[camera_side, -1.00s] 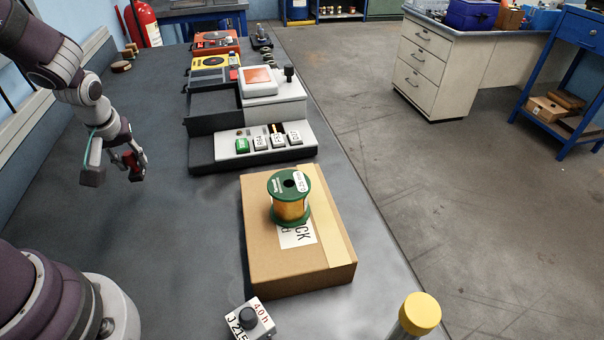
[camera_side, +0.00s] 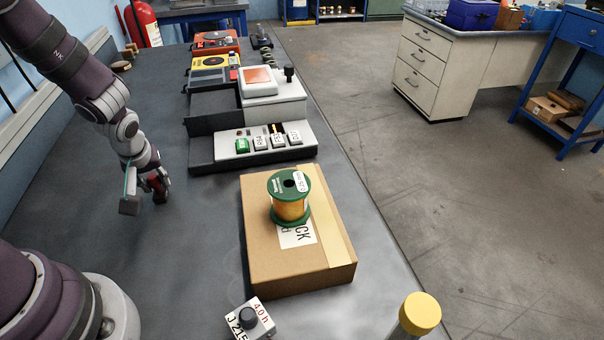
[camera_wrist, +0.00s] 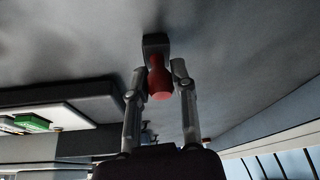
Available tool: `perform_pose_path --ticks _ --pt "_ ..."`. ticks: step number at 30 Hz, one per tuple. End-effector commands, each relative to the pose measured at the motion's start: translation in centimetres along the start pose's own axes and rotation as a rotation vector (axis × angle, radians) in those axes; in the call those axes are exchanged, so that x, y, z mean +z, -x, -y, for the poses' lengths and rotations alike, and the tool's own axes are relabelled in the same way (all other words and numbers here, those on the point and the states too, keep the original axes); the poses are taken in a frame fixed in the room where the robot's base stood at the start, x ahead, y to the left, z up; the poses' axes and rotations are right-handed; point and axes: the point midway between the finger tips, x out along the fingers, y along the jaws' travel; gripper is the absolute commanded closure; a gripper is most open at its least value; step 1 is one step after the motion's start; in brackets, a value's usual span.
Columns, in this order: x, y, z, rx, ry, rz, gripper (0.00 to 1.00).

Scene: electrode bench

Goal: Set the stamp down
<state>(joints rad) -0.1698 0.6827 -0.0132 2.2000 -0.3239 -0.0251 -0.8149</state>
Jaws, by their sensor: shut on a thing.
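The stamp (camera_wrist: 159,79) has a red handle and a dark block at its far end. In the wrist view it sits between the two fingers of my gripper (camera_wrist: 160,80), which is shut on its handle. In the side view my gripper (camera_side: 154,188) is at the left, low over the dark bench. The red of the stamp (camera_side: 157,185) shows there between the fingers. The dark block appears close to the bench top; I cannot tell whether it touches.
A grey device with several labelled keys (camera_side: 268,142) stands right of my gripper. A cardboard box (camera_side: 285,270) bearing a green-ended wire spool (camera_side: 290,198) lies nearer the camera. The bench (camera_side: 195,225) between my gripper and the box is clear.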

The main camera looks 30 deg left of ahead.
Motion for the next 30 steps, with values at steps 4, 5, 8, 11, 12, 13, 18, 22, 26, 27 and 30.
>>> perform_pose_path --ticks 4,5,8,11,12,13,18,22,26,27,30 --pt "0.0 0.0 0.0 0.000 0.000 0.000 1.00" --pt "0.0 0.0 0.0 0.000 0.000 0.000 1.00" --pt "0.1 -0.2 0.0 0.000 0.000 0.000 0.73" --pt "0.1 -0.2 0.0 0.000 0.000 0.000 0.60" --pt "0.1 -0.2 0.0 0.000 0.000 0.000 0.55" --pt "0.1 -0.2 0.0 0.000 0.000 0.000 0.51" --pt "0.1 -0.2 0.0 0.000 0.000 0.000 0.51" --pt "0.0 -0.1 0.0 0.000 0.000 0.000 0.51" --pt "-0.1 1.1 -0.1 0.004 -0.001 -0.002 0.51" --pt "-0.1 1.7 -0.2 0.005 -0.001 -0.003 0.51" --pt "-0.1 3.7 -0.1 0.006 0.000 -0.005 0.51"
